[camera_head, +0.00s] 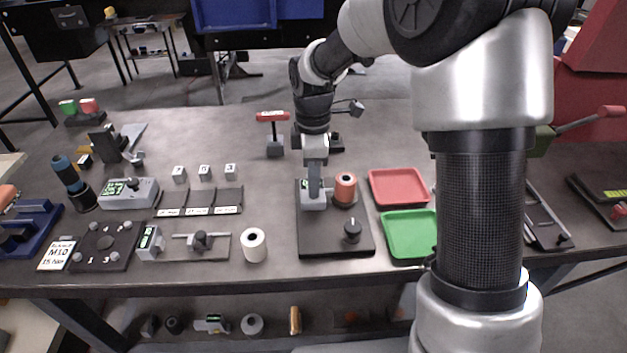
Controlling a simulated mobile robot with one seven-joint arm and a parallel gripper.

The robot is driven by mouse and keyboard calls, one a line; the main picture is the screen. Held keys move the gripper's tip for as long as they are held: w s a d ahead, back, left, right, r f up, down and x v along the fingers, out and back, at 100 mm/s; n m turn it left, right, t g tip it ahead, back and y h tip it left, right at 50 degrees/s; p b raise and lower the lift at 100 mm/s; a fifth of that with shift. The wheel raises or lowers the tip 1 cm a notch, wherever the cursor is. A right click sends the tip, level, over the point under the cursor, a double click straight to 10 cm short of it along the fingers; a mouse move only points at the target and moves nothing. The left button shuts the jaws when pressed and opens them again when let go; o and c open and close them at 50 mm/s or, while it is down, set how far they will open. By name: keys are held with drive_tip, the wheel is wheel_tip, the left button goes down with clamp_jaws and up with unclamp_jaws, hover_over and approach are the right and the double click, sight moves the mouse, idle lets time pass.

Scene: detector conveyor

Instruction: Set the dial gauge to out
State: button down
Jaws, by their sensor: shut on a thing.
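My gripper (314,180) points straight down over a dark base plate (335,243) in the middle of the table. Its fingers are shut on a small grey block with a green display (313,203), which I take for the dial gauge. The block is at the plate's back left; I cannot tell if it rests on the plate or is just above it. An orange-copper cylinder (346,190) stands close to its right. A black knob (352,230) is at the plate's front right. The gripper hides the block's upper part, and its reading is too small to make out.
A red tray (398,187) and a green tray (411,234) lie right of the plate. A white roll (254,245) stands to the left. Other fixtures fill the table's left side. My arm hides part of the right side.

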drive_tip(key=shift+a, duration=0.15)
drive_tip(key=shift+w+a+m, duration=0.15)
drive_tip(key=shift+a+m, duration=0.85)
drive_tip(key=shift+m, duration=0.1)
drive_tip(key=w+a+m+p, duration=0.1)
drive_tip(key=w+a+m, duration=0.2)
drive_tip(key=a+m, duration=0.3)
drive_tip(key=shift+w+m+p, duration=0.25)
drive_tip(key=shift+m+p, duration=0.05)
drive_tip(key=shift+m, duration=0.4)
drive_tip(key=c, duration=1.6)
unclamp_jaws()
drive_tip(key=shift+r, duration=0.1)
